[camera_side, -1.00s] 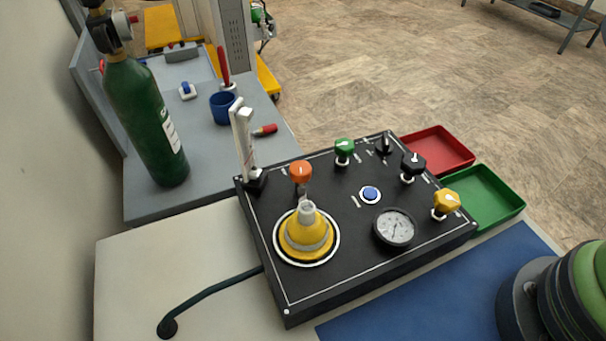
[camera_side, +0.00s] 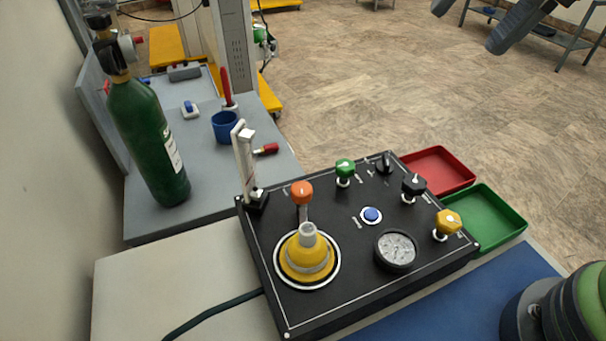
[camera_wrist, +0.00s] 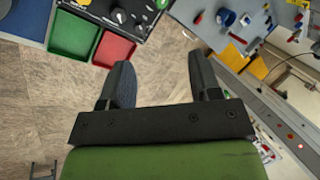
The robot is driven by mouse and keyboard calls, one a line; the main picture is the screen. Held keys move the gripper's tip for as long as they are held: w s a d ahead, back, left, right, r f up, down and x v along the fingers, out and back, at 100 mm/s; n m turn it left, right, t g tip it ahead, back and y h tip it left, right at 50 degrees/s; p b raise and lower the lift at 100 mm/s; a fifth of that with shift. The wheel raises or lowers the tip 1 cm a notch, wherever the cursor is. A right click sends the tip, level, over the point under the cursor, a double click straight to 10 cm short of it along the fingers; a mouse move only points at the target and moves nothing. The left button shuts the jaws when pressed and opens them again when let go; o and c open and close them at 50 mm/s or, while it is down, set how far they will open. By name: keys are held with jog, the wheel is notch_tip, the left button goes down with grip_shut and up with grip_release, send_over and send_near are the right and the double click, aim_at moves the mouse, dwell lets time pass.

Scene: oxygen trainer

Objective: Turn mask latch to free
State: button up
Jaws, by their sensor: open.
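The black trainer panel (camera_side: 345,243) lies on the bench in the side view. A yellow mask (camera_side: 306,258) sits in a white ring on its near left part. An orange knob (camera_side: 302,192) stands just behind the mask. A green knob (camera_side: 345,168), two black knobs (camera_side: 413,186) (camera_side: 384,164) and a yellow knob (camera_side: 447,222) stand on the panel too. The labels are too small to read, so I cannot tell which is the mask latch. My gripper (camera_side: 467,28) is at the top right, far from the panel. It is open and empty in the wrist view (camera_wrist: 160,62).
A blue button (camera_side: 371,215) and a gauge (camera_side: 396,250) are on the panel. A red tray (camera_side: 440,166) and a green tray (camera_side: 490,215) lie beside it. A green cylinder (camera_side: 146,135) and a blue cup (camera_side: 225,127) stand at the back left. Open floor lies below my gripper.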

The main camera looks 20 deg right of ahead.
jog(key=w+a+f+m+g, duration=0.3)
jog(key=w+a+f, duration=0.3)
jog(key=a, duration=0.1)
jog(key=m+g, duration=0.1)
jog(key=g, duration=0.1)
send_near(302, 188)
jog(key=shift+m, duration=0.3)
jog(key=x, duration=0.9)
jog(key=shift+f, duration=0.1)
jog(key=shift+c, duration=0.4)
jog(key=c, duration=0.8)
jog(key=shift+c, duration=0.2)
